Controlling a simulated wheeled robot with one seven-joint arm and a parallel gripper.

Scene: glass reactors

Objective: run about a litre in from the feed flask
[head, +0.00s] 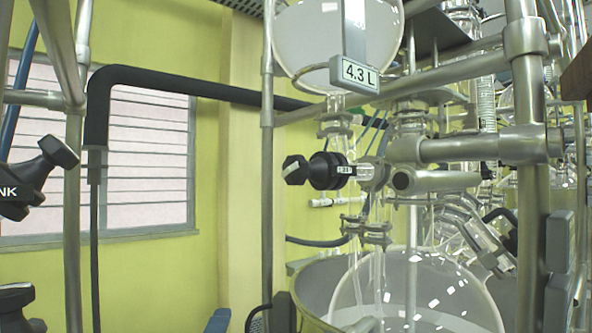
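A round glass flask (300,45) hangs at the top centre, cut off by the upper edge; I take it for the feed flask. A grey display (355,73) in front of it reads 4.3 L. Below its neck, a black valve knob (325,170) with a small white label sits on the glass line; the label is too small to read surely. Glass tubes run down from there to a large round glass vessel (430,285) at the bottom, sitting in a metal bath (312,285). I cannot make out any liquid stream. My gripper is not in view.
Steel frame posts stand at the left (73,200) and right (531,210). A black knob (35,180) marked "NK" juts in at the left edge, with another dark fitting (15,305) below. A black pipe (200,88) crosses behind. More glassware crowds the right.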

